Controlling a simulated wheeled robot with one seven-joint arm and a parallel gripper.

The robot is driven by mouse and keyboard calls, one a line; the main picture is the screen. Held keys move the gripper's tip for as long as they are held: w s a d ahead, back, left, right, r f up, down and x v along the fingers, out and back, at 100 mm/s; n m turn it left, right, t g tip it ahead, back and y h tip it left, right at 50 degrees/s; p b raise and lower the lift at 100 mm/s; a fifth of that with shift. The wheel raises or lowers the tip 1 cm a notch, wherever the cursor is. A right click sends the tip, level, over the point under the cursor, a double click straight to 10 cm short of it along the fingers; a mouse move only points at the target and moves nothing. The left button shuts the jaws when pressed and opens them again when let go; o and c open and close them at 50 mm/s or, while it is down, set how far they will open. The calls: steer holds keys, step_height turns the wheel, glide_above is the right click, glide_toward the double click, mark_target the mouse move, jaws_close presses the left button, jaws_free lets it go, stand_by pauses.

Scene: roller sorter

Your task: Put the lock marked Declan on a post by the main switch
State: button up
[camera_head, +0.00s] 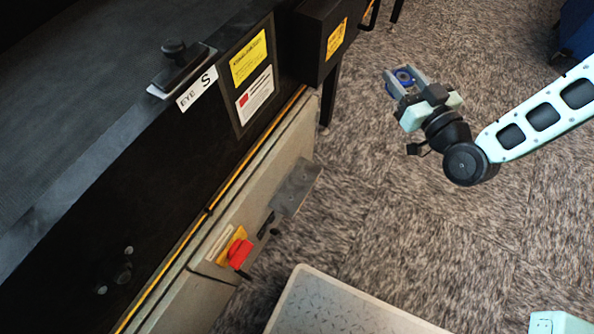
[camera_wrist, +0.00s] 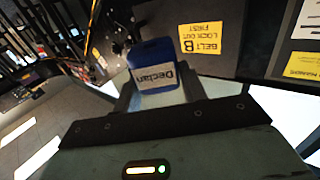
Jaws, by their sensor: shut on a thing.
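My gripper (camera_head: 404,80) is in the air at the upper right of the head view, over the carpet. It is shut on a blue lock (camera_head: 403,75). In the wrist view the lock (camera_wrist: 150,54) sits between the fingers, and its white label (camera_wrist: 151,78) reads Declan. Its shackle is not clear. A red rotary switch (camera_head: 239,253) on a yellow plate, which looks like the main switch, is on the grey side panel of the machine, well to the lower left of my gripper. Small dark parts (camera_head: 266,225) lie beside it; I cannot tell whether they are posts.
A grey plate (camera_head: 296,187) juts from the panel right of the switch. A black box (camera_head: 322,38) with a yellow label sticks out at the machine's far end. A grey textured platform (camera_head: 345,306) is at the bottom. Carpet between machine and gripper is clear.

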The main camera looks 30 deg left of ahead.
steer(key=s+a+f+n+g+y+b, duration=0.1)
steer(key=s+a+f+n+g+b, duration=0.1)
steer(key=s+a+f+b, duration=0.3)
steer(key=s+a+f+n+g+y+b, duration=0.2)
steer(key=s+a+f+n+g+b, duration=0.1)
steer(key=s+f, duration=0.5)
steer(key=s+a+f+n+g+y+b, duration=0.1)
steer(key=s+a+f+n+g+b, duration=0.1)
steer(key=s+a+f+g+b, duration=0.3)
steer(key=shift+s+a+f+b, duration=0.45)
steer(key=shift+s+a+f, duration=0.15)
steer(key=shift+s, duration=0.2)
steer(key=shift+s+a+f+b, duration=0.5)
steer(key=shift+s+f, duration=0.2)
steer(key=shift+s, duration=0.1)
steer(key=shift+f+b, duration=1.55)
steer(key=shift+f, duration=0.5)
steer(key=shift+d+f+b, duration=0.1)
steer(key=shift+f+b, duration=0.3)
steer(key=shift+f, duration=0.2)
steer(key=shift+d+f+b, duration=0.15)
steer(key=shift+f+b, duration=0.35)
steer(key=shift+f, duration=0.2)
steer(key=shift+f+b, duration=0.3)
steer(key=shift+f, duration=0.2)
steer(key=o, duration=1.2)
steer(key=shift+c, duration=0.2)
